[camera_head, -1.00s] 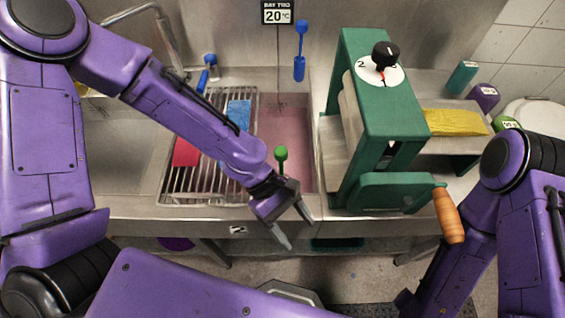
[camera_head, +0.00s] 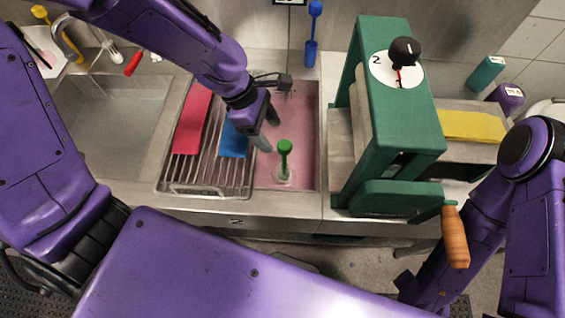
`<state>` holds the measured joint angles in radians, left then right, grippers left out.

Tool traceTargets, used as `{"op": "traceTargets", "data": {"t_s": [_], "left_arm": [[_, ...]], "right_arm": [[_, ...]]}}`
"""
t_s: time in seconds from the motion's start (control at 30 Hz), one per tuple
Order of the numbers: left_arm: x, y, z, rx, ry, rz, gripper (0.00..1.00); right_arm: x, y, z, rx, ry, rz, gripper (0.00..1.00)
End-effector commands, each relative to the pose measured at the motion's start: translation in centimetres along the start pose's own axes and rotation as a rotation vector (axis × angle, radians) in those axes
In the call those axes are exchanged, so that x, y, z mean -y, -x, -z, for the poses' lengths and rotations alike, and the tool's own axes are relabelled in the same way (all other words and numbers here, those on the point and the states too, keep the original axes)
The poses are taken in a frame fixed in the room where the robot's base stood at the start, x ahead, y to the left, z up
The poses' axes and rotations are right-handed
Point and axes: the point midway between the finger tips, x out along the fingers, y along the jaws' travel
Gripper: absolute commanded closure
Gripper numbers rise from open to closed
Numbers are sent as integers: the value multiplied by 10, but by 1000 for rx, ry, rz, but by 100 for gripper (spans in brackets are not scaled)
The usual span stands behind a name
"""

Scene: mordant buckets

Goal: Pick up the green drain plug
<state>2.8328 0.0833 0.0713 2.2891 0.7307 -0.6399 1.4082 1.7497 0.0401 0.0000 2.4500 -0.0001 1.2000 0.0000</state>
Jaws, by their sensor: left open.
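The green drain plug (camera_head: 284,155) stands upright in the pink-filled sink bay (camera_head: 305,130), its round knob on top and its base in the pink liquid near the front. My left gripper (camera_head: 268,130) is open and empty. In the picture it is just above and to the left of the plug's knob, apart from it, over the edge between the rack and the pink bay. My right gripper is not in view; only part of my right arm shows at the right.
A wire rack (camera_head: 205,180) holds a red cloth (camera_head: 191,122) and a blue cloth (camera_head: 234,140) left of the plug. A green press (camera_head: 395,110) with a wooden handle (camera_head: 455,237) stands to the right. An empty basin (camera_head: 110,120) lies at the left.

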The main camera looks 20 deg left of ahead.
Motion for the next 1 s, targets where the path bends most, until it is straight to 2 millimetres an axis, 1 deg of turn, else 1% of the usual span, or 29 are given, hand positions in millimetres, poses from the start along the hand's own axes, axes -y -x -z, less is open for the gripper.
{"op": "traceTargets", "data": {"t_s": [0.03, 0.1, 0.2, 0.37, 0.53, 0.63, 0.83, 0.87, 0.9, 0.97, 1.0], "left_arm": [[1, -11, 2, 0, 10, 7, 33], [2, -26, 2, 0, 14, 7, 33], [2, -41, 2, 1, 12, 5, 33], [2, -60, 1, 0, 10, 6, 33], [2, -92, -1, 2, 10, 6, 33], [2, -100, -2, 2, 9, 3, 33], [1, -101, -3, 2, 5, 1, 33], [1, -101, -3, 2, 5, 1, 40], [1, -101, -3, 2, 5, 1, 53], [1, -101, -3, 2, 5, 2, 72], [1, -101, -3, 2, 5, 2, 85]], "right_arm": [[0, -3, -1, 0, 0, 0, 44], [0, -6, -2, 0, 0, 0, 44], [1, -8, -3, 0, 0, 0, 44], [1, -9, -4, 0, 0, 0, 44], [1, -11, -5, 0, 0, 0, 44], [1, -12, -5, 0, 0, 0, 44], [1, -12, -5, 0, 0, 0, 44], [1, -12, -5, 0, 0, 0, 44], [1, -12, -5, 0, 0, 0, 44], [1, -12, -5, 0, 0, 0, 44], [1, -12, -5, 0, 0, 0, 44]]}}
